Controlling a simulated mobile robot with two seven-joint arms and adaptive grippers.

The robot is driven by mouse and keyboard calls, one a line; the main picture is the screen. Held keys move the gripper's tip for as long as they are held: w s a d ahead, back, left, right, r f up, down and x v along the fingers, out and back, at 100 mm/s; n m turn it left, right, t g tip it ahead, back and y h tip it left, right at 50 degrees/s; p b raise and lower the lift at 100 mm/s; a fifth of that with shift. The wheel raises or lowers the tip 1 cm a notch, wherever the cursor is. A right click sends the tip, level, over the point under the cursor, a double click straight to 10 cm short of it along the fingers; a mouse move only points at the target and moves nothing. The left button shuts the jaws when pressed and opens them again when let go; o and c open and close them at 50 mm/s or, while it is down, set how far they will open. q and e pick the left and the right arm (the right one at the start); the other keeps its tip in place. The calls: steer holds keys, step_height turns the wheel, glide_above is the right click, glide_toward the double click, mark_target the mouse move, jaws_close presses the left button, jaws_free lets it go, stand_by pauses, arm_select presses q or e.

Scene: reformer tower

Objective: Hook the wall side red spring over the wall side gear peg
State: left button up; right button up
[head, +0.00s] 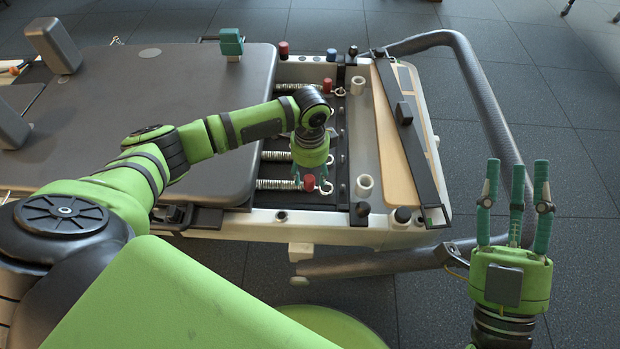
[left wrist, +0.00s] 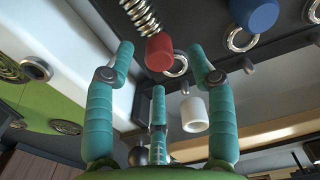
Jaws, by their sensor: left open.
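A red-handled spring (head: 309,182) lies at the near end of the reformer's spring row, with a metal ring on its free end. Its red handle also shows in the left wrist view (left wrist: 160,52), ring beside it. My left gripper (head: 309,178) points down over this handle; its fingers (left wrist: 160,85) are spread around the handle's area and do not visibly grip it. Another red handle (head: 327,86) is at the far end of the row. No wall shows, so I cannot tell the wall side. The gear peg is not clear. My right gripper (head: 515,205) is open and empty, fingers up.
A blue handle (left wrist: 253,14) with a ring lies beside the red one. The padded carriage (head: 170,100) lies left, the wooden footboard (head: 395,135) right. A curved rail (head: 490,100) lies beyond it.

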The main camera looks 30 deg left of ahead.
arm_select(q)
steer(key=shift+f+b, duration=0.5)
steer(key=shift+f, duration=0.75)
arm_select(e)
steer(key=s+r+n+t+y, duration=0.1)
steer(key=s+r+t+y, duration=0.1)
steer(key=s+r+y, duration=0.1)
steer(key=shift+s+r+n+t+y, duration=0.3)
steer(key=shift+s+r+y, duration=0.1)
steer(key=shift+s+r, duration=0.3)
steer(key=shift+a, duration=0.1)
arm_select(q)
jaws_close()
steer(key=c, duration=0.9)
jaws_free()
jaws_close()
steer(key=shift+r, duration=0.1)
